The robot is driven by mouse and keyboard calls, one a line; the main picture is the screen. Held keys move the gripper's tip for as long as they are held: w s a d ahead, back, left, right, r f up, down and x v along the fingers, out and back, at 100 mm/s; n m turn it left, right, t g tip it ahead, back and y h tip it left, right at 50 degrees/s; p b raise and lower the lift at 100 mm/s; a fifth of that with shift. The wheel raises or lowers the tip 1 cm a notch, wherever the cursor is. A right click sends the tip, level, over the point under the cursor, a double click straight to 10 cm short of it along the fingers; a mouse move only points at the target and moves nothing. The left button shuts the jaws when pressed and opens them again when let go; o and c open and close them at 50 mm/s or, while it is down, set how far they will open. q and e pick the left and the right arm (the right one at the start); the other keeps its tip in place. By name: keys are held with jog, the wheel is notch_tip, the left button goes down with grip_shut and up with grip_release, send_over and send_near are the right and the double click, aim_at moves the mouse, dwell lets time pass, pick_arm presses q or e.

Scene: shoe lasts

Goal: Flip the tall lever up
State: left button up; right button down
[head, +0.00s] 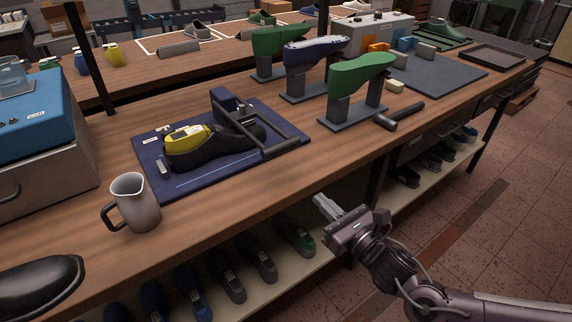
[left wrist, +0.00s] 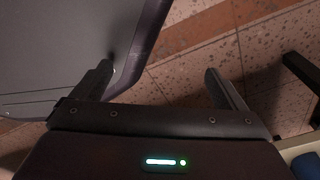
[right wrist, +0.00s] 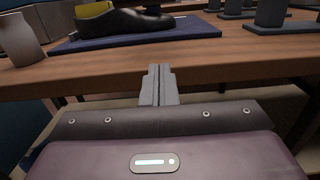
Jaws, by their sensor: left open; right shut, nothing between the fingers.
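A dark lever (head: 238,126) with a long bar lies low across the blue board (head: 180,184), beside a black and yellow shoe form (head: 195,152). The bar reaches from a dark block at the back of the board toward its front right. My right gripper (head: 322,205) is shut and empty in front of the bench edge, apart from the board. In the right wrist view its fingers (right wrist: 159,84) are together, with the board (right wrist: 130,38) beyond. My left gripper (left wrist: 160,85) is open and empty over the floor; the head view does not show it.
A grey pitcher (head: 136,204) stands left of the board. A shelf of shoes (head: 262,262) is below the bench. The floor at the right is open.

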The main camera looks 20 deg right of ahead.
aim_at(295, 185)
jog(key=shift+s+r, duration=0.1)
jog(key=shift+r, duration=0.1)
jog(key=x, duration=0.5)
jog(key=p+x, duration=0.1)
jog(key=x, duration=0.4)
jog(key=shift+w+a+r, duration=0.15)
jog(key=shift+w+r, duration=0.1)
notch_tip(295, 185, up, 2)
jog(key=shift+w+r+p, duration=0.1)
jog(key=shift+r+p, duration=0.15)
jog(key=shift+p, duration=0.4)
pick_arm(q)
jog(key=shift+s+a+r, duration=0.1)
jog(key=shift+s+a, duration=0.05)
jog(key=shift+s, duration=0.55)
jog(key=shift+s+a+r, duration=0.15)
jog(key=shift+s, duration=0.5)
jog(key=shift+s+a+r, duration=0.1)
jog(key=shift+s+a, duration=0.05)
jog(key=shift+s, duration=0.55)
pick_arm(e)
jog(key=shift+r, duration=0.5)
pick_arm(q)
jog(key=shift+r, duration=0.1)
pick_arm(e)
jog(key=shift+r, duration=0.1)
